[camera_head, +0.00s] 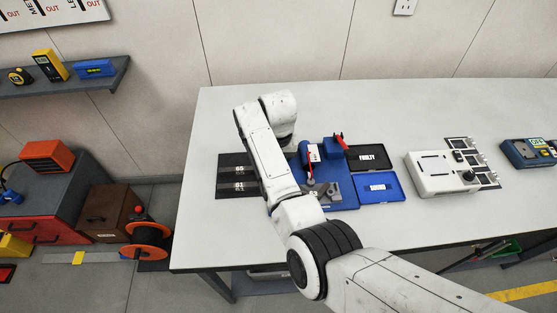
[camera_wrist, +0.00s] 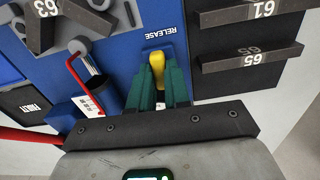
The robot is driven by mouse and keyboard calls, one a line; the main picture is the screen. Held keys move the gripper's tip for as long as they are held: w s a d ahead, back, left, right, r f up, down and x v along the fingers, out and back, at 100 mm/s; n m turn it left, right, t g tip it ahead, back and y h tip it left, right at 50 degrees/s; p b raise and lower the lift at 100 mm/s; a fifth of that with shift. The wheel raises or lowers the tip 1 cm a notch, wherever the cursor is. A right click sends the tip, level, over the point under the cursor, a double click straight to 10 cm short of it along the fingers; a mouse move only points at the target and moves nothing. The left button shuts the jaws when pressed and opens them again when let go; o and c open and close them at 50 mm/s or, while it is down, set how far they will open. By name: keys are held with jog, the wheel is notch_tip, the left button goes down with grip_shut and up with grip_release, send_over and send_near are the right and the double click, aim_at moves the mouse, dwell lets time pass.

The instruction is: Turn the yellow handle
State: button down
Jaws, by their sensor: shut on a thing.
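The yellow handle (camera_wrist: 157,62) shows in the wrist view below the word RELEASE on the blue fixture (camera_wrist: 125,40). My gripper (camera_wrist: 160,82) has green fingers, one on each side of the handle, and is shut on it. The fingers cover the handle's lower part. In the head view the blue fixture (camera_head: 347,187) stands on the bench, and my arm hides the handle and my gripper.
A red-handled lever (camera_wrist: 84,82) stands close beside my fingers. Dark numbered bars (camera_wrist: 248,58) lie on the other side. On the bench (camera_head: 400,112) are a FAULTY tray (camera_head: 368,166), a blue tray (camera_head: 392,189) and a white device (camera_head: 440,176). The bench's back is clear.

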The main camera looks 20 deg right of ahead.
jog(key=shift+r+n, duration=0.1)
jog(key=shift+n, duration=0.2)
dwell(0.4)
jog(key=c, duration=1.1)
grip_release()
notch_tip(320, 180, up, 11)
jog(key=shift+f+b, duration=0.15)
jog(key=shift+b, duration=0.6)
